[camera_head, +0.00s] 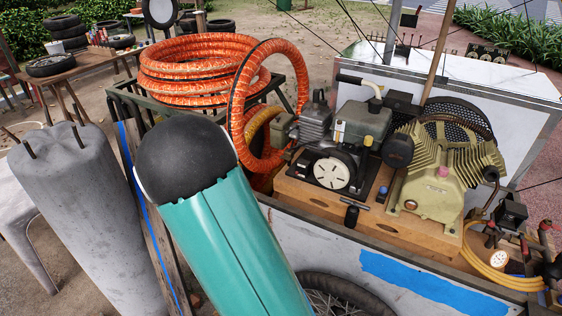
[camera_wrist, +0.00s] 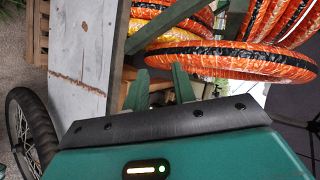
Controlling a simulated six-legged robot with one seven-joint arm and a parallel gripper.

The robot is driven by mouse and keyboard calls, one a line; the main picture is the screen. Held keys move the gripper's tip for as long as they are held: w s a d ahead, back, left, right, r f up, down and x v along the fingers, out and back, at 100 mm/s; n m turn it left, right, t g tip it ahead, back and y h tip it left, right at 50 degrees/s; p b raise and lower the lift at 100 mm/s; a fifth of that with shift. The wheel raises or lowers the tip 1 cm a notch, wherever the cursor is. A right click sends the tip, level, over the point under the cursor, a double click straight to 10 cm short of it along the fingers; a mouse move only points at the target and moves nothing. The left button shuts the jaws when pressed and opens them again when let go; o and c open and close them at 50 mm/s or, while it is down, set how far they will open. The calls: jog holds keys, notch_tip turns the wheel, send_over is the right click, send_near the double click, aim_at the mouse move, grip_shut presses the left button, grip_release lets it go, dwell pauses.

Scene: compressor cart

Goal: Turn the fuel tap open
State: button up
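The small engine (camera_head: 338,170) sits on the wooden deck of the cart, with a grey tank (camera_head: 363,122) on top. I cannot make out the fuel tap; it is too small or hidden. My gripper (camera_wrist: 160,72) shows in the wrist view with its two green fingers apart and nothing between them. It is near the cart's side and the orange hose (camera_wrist: 230,60), with the engine out of that view. In the head view the gripper is not visible; my teal arm with its black cap fills the middle foreground.
Coiled orange hose (camera_head: 200,70) lies in a metal frame left of the engine, and a loop hangs beside it. A yellow-green compressor (camera_head: 445,180) stands right of the engine. The cart's white side panel (camera_head: 330,245) and wheel (camera_head: 345,295) are in front. A concrete post (camera_head: 85,215) stands left.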

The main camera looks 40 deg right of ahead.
jog(key=d+f+m+g+h, duration=0.2)
jog(key=d+f+m+h, duration=0.2)
jog(key=d+f, duration=0.15)
jog(key=m+g+h, duration=0.2)
jog(key=m+h, duration=0.2)
jog(key=h, duration=0.1)
send_near(286, 158)
jog(key=x, duration=0.7)
jog(key=shift+w+d+f, duration=0.1)
jog(key=shift+w+d, duration=0.05)
jog(key=shift+w, duration=0.05)
grip_shut()
